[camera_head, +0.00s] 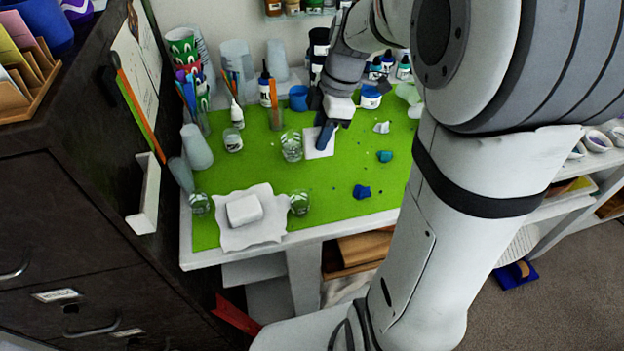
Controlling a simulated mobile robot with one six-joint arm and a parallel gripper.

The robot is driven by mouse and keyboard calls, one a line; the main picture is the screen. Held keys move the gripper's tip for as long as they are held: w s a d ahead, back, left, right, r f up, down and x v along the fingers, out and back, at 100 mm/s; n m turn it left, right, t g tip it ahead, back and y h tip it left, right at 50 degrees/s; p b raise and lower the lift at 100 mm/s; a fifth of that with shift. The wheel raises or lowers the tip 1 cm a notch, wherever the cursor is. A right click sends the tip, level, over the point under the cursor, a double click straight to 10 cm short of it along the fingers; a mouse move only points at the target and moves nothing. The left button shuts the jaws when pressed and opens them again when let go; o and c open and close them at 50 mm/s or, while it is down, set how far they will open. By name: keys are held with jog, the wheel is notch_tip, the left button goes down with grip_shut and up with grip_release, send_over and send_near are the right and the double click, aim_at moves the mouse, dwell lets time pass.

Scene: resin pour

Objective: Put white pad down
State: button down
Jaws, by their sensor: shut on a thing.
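A flat white square pad (313,151) is at the middle of the green mat (342,177). My gripper (325,138) reaches down from the upper right and is shut on the pad, its dark fingers covering part of it. I cannot tell whether the pad touches the mat or is held just above it.
A glass jar (291,146) stands close left of the pad. A white block (244,209) lies on a crumpled white sheet (262,229) at the front left, between small glasses. Bottles and cups line the back. Blue (362,191) and teal (385,156) pieces lie to the right. The front middle is mostly clear.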

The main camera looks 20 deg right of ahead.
jog(key=shift+f, duration=0.45)
jog(key=x, duration=0.3)
jog(key=d+x, duration=0.1)
jog(key=x, duration=0.1)
jog(key=d+x, duration=0.1)
jog(key=x, duration=0.2)
jog(key=shift+s+a+f, duration=0.1)
jog(key=shift+f, duration=0.45)
jog(key=shift+f, duration=0.15)
jog(key=c, duration=1.1)
grip_release()
